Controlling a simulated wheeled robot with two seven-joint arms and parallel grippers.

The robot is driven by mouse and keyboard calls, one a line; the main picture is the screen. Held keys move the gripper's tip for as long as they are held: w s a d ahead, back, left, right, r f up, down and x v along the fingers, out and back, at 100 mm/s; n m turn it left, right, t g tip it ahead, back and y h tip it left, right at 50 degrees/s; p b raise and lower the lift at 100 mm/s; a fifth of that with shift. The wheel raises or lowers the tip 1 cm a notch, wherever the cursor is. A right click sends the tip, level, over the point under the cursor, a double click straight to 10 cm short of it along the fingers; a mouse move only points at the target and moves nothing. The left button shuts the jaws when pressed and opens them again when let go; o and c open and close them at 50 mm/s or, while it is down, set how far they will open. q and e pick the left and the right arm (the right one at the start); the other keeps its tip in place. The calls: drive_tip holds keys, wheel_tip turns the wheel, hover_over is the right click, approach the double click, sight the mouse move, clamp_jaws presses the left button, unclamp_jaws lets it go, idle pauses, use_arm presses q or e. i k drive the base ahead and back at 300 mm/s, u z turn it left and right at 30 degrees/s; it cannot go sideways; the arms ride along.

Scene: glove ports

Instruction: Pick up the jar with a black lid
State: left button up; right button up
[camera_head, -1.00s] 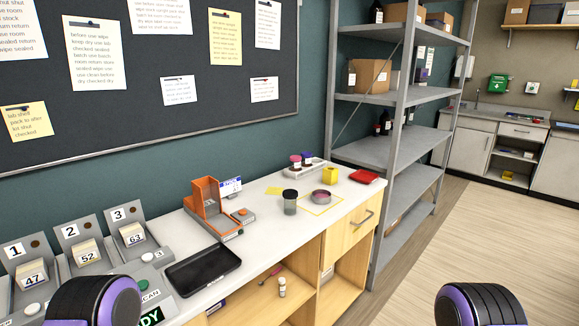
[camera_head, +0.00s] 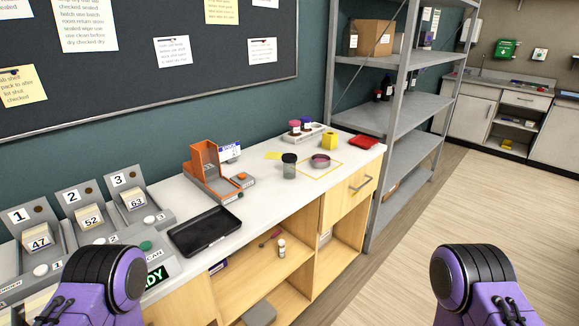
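Only purple and black links of my two arms show, at the bottom left and bottom right. Neither of my grippers is in view. Nothing covers the jar.
An orange stand (camera_head: 206,165) and an empty black tray (camera_head: 205,231) are left of the jar. Behind it is a small rack (camera_head: 305,135) with capped vials. A yellow box (camera_head: 329,141) and red tray (camera_head: 363,142) stand further right. Open floor lies right of the counter.

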sight(288, 169)
drive_tip(key=z, duration=0.9)
drive_tip(key=k, duration=1.2)
drive_tip(key=z, duration=1.2)
drive_tip(key=i, duration=0.85)
drive_tip(key=u, duration=0.35)
drive_tip(key=i, duration=1.7)
drive_tip(key=u, duration=1.5)
drive_tip(key=i, duration=0.95)
drive_tip(key=u, duration=1.05)
